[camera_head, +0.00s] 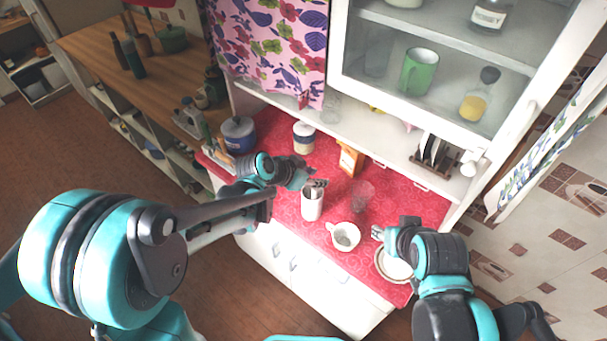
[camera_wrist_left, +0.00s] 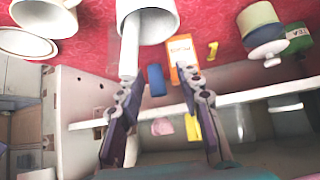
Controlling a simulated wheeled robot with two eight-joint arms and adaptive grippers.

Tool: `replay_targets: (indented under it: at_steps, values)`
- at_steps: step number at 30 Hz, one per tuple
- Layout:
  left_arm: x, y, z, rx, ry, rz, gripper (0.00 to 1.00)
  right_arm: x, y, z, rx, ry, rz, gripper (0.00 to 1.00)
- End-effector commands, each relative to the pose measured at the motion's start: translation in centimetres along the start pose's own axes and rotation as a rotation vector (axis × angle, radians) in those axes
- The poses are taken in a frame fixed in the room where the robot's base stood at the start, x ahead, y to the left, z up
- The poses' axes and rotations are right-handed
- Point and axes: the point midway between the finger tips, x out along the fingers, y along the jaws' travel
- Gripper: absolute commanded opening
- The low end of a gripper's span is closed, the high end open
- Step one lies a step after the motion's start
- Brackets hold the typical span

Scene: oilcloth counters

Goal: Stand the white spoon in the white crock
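The white crock (camera_head: 311,206) stands upright on the red counter, and it shows at the top of the left wrist view (camera_wrist_left: 158,20). A long white handle, seemingly the white spoon (camera_wrist_left: 128,52), runs out of its mouth toward one finger of my left gripper (camera_wrist_left: 158,100). The spoon's lower part is hidden. The left gripper's fingers are spread, with nothing between them; I cannot tell whether one touches the handle. In the head view the left gripper (camera_head: 316,183) is at the crock's rim. My right gripper (camera_head: 377,232) is beside the white mug (camera_head: 346,236); its opening is unclear.
A white plate (camera_head: 382,266) lies under the right wrist. A clear glass (camera_head: 362,195), an orange box (camera_head: 349,160), a white-and-blue canister (camera_head: 303,138) and a blue pot (camera_head: 238,134) stand around the crock. A cabinet with shelves rises behind. Red counter shows bare left of the crock.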

Motion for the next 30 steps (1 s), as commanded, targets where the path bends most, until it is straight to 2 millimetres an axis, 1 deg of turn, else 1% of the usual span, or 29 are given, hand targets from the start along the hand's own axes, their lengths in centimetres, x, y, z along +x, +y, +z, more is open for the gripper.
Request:
replay_targets:
  at_steps: [1, 3, 9, 12, 15, 20, 30]
  values:
    - [-1.1, 0.1, 0.1, -0.002, 0.0, -0.001, 0.35, 0.0, 0.0, 0.0, 0.0, 0.0, 0.0, 0.4]
    - [-2.6, 0.0, 0.1, -0.002, 0.0, -0.002, 0.35, 0.0, 0.0, 0.0, 0.0, 0.0, 0.0, 0.4]
    - [-6.4, 0.0, 0.1, -0.002, 0.0, -0.001, 0.35, 0.0, 0.0, 0.0, 0.0, 0.0, 0.0, 0.4]
    - [-7.9, 0.0, 0.1, -0.002, 0.0, -0.002, 0.35, 0.0, 0.0, 0.0, 0.0, 0.0, 0.0, 0.4]
    - [-8.9, 0.0, 0.1, -0.001, -0.001, -0.001, 0.35, 0.0, 0.0, 0.0, 0.0, 0.0, 0.0, 0.4]
    - [-9.6, 0.0, 0.0, 0.0, 0.0, 0.0, 0.35, 0.0, 0.0, 0.0, 0.0, 0.0, 0.0, 0.4]
    - [-9.6, 0.0, 0.0, 0.0, 0.0, 0.0, 0.35, 0.0, 0.0, 0.0, 0.0, 0.0, 0.0, 0.4]
